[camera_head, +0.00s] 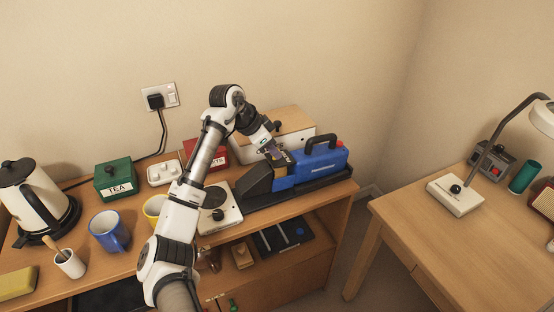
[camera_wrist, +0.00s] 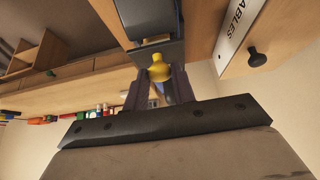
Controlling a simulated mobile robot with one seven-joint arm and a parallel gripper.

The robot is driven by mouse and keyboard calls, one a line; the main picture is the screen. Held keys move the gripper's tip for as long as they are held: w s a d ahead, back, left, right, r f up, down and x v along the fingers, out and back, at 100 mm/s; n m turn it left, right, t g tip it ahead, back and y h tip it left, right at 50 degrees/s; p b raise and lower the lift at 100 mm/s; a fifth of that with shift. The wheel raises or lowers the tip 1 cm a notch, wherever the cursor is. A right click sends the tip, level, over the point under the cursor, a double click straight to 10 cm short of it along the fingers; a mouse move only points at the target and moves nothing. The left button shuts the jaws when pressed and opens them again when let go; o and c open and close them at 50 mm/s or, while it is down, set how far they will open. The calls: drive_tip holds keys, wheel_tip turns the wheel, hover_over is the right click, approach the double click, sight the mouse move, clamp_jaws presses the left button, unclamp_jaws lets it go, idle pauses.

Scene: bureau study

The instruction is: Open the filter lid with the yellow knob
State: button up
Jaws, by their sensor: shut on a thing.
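The blue machine with a black handle (camera_head: 321,164) stands on a long dark base on the sideboard, near its right end. My gripper (camera_head: 275,150) reaches down to the machine's left part from behind and above. In the wrist view the yellow knob (camera_wrist: 159,73) sits between the two fingers of my gripper (camera_wrist: 160,84), and they are shut on it. A dark grey plate (camera_wrist: 152,54) lies just beyond the knob, with part of the blue body behind it. The fingers hide much of the lid in the head view, and I cannot tell how far it stands open.
A wooden box (camera_head: 292,125) with a black knob stands behind the machine; a white-plated device (camera_head: 220,213) is left of it. A yellow mug (camera_head: 153,207), blue mug (camera_head: 108,232), green tea tin (camera_head: 115,181) and kettle (camera_head: 34,196) are further left. A desk (camera_head: 455,240) stands right, across a gap.

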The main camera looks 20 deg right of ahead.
sight(286, 156)
drive_tip(key=shift+d+r, duration=0.25)
drive_tip(key=shift+d+r+p, duration=0.75)
drive_tip(key=shift+r+p, duration=0.1)
drive_tip(key=shift+r, duration=0.05)
drive_tip(key=shift+d, duration=0.2)
drive_tip(key=shift+r, duration=0.1)
drive_tip(key=shift+d+r+p, duration=0.3)
drive_tip(key=shift+d+p, duration=0.1)
drive_tip(key=shift+p, duration=0.15)
drive_tip(key=shift+d, duration=0.1)
drive_tip(key=shift+d+r+p, duration=0.15)
drive_tip(key=shift+d+p, duration=0.25)
drive_tip(key=shift+d, duration=0.2)
